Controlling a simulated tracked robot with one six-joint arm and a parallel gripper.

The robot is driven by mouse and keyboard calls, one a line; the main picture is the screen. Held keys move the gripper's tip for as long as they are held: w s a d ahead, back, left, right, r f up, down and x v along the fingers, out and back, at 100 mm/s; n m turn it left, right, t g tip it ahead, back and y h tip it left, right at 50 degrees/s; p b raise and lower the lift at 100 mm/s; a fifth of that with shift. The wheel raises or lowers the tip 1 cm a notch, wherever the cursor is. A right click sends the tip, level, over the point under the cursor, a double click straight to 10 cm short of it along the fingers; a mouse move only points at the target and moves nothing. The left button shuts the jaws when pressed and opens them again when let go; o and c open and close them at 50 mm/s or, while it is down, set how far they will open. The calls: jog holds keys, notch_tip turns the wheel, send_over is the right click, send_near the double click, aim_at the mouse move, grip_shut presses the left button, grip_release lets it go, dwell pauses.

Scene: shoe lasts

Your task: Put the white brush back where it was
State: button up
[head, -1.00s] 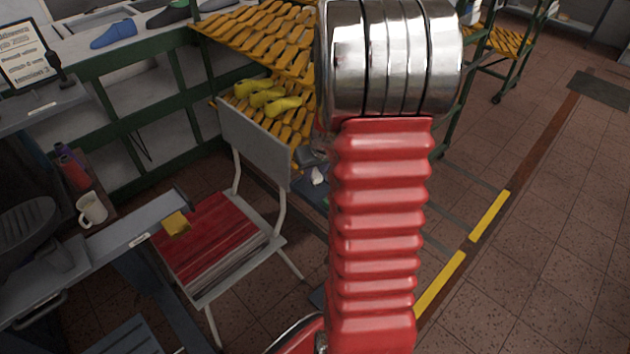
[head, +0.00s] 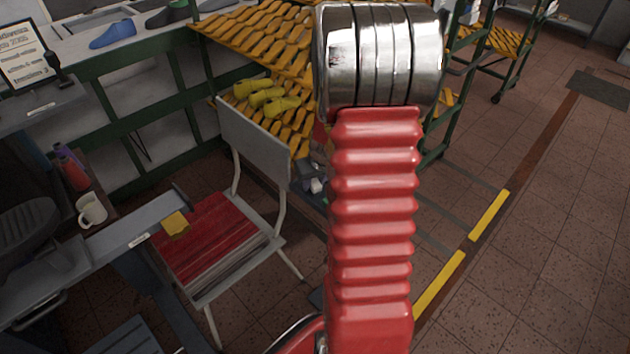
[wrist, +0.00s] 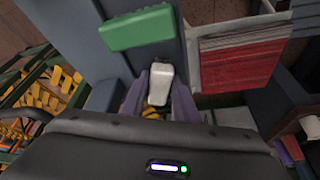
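In the wrist view my gripper (wrist: 160,88) has its two grey-purple fingers on either side of the white brush (wrist: 161,76) and looks closed on it. The brush points away from the gripper body, and its lower end is hidden between the fingers. In the head view a small bit of white, probably the brush (head: 316,186), shows just left of my red arm, to the right of the chair back. Most of my gripper is hidden behind the arm there. I cannot tell which place the brush came from.
A grey chair (head: 253,148) with a red seat stands left of my arm. A rack (head: 255,40) of yellow lasts is behind it. A yellow block (head: 175,223) and white mug (head: 91,209) are at left. A green block (wrist: 138,27) lies beyond the brush. Open floor is at right.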

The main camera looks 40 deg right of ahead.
jog(key=shift+o, duration=0.3)
jog(key=shift+r, duration=0.1)
jog(key=shift+v, duration=0.85)
jog(key=v, duration=1)
jog(key=shift+r, duration=0.2)
jog(key=shift+a, duration=0.1)
jog(key=a+r+n, duration=0.1)
jog(key=a+r, duration=0.5)
jog(key=a, duration=0.4)
jog(key=s+a+r+n, duration=0.1)
jog(key=s+a+r, duration=0.1)
jog(key=s+a, duration=0.2)
jog(key=s+a+r+n+t+y, duration=0.1)
jog(key=s+a+r, duration=0.2)
jog(key=a, duration=0.6)
jog(key=s+a+r+n, duration=0.1)
jog(key=s+a+r, duration=0.1)
jog(key=s+a, duration=0.2)
jog(key=shift+s+a+r+y, duration=0.2)
jog(key=shift+s+a+y, duration=0.15)
jog(key=shift+a, duration=0.85)
